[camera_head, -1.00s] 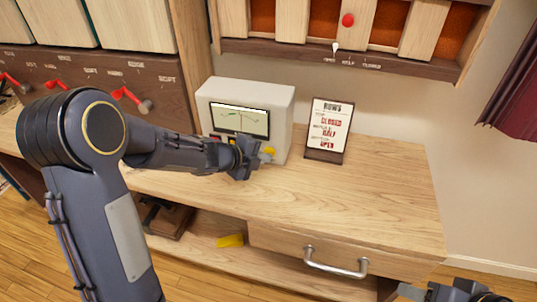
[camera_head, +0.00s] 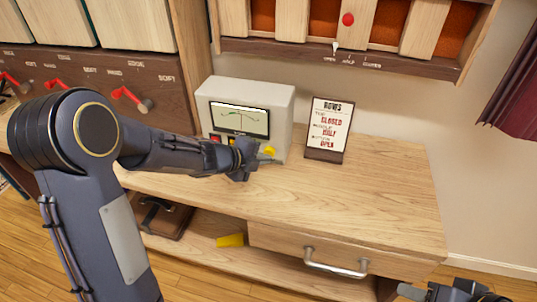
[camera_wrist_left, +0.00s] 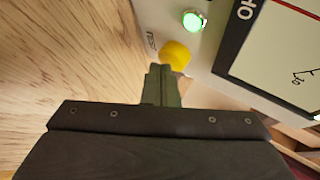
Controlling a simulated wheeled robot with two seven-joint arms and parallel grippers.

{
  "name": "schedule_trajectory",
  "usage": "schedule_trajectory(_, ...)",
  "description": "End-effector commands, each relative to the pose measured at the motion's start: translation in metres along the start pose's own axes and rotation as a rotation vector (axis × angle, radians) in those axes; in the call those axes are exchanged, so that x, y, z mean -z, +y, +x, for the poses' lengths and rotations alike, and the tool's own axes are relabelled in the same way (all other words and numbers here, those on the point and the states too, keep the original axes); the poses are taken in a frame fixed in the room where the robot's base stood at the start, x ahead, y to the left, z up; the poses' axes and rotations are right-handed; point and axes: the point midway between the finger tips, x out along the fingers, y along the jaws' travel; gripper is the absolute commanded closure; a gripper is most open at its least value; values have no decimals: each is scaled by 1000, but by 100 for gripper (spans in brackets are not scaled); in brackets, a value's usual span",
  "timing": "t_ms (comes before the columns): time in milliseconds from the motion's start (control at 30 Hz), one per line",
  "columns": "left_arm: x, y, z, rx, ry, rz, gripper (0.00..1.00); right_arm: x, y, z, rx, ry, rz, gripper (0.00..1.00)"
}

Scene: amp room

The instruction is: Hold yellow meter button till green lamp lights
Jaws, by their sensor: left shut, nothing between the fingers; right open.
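The white meter box (camera_head: 275,103) stands on the wooden desk, with a dial screen (camera_head: 240,119) on its front. The round yellow button (camera_wrist_left: 175,55) is on its panel in the left wrist view. A yellow spot also shows beside my gripper in the head view (camera_head: 269,151). The green lamp (camera_wrist_left: 193,21) next to the button glows bright green. My left gripper (camera_wrist_left: 161,74) is shut and empty, its tips at the button's edge; I cannot tell whether they touch it. My right gripper (camera_head: 440,292) is open at the bottom right, partly cut off.
A framed card (camera_head: 328,129) stands right of the meter. The desk top (camera_head: 370,200) is clear in front and to the right. A drawer with a metal handle (camera_head: 335,266) is below. A yellow piece (camera_head: 230,240) lies on the lower shelf.

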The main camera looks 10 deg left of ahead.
Motion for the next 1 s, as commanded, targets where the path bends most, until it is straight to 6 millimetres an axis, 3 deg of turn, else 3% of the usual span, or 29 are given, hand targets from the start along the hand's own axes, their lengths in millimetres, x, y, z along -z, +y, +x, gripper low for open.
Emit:
schedule_trajectory(567,7,8,-10,0,1,0,100,-2,2,4,0,0,0,54)
schedule_trajectory(1000,28,29,-38,0,0,-1,100,-7,6,13,0,0,0,54)
